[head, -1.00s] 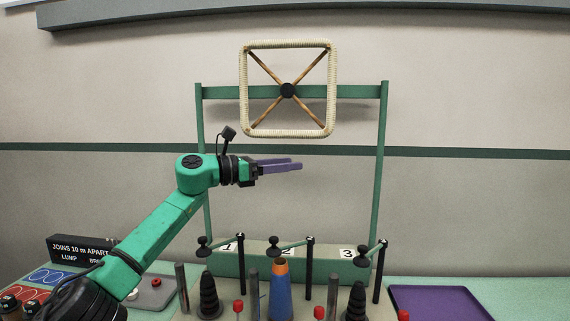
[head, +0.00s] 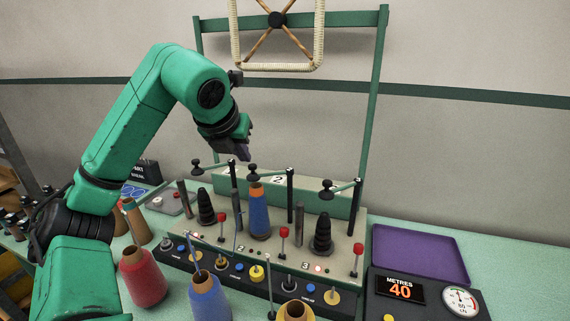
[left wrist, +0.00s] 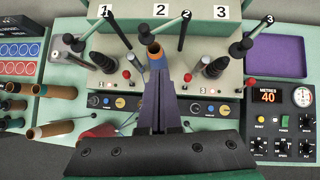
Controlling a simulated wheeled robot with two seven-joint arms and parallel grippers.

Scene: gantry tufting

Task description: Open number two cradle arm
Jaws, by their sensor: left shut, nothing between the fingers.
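The number two cradle arm (head: 272,171) is a thin green arm with a black knob at its left end, on a black post behind the "2" station. Its knob lies over the orange top of a blue yarn cone (head: 260,215). The arm also shows in the left wrist view (left wrist: 167,27), with the knob by the cone's top. My left gripper (head: 244,153) has purple fingers, shut and empty, pointing down just above and left of that knob. In the left wrist view the fingers (left wrist: 160,85) hide most of the cone. I cannot tell whether they touch anything. My right gripper is not in view.
Cradle arms one (head: 212,164) and three (head: 342,187) stand on either side, over black spindles. Red-tipped levers (head: 284,233) rise in front. Loose cones, including a red one (head: 143,278), stand at the front. A purple tray (head: 420,254) and a metre box (head: 400,290) are at right.

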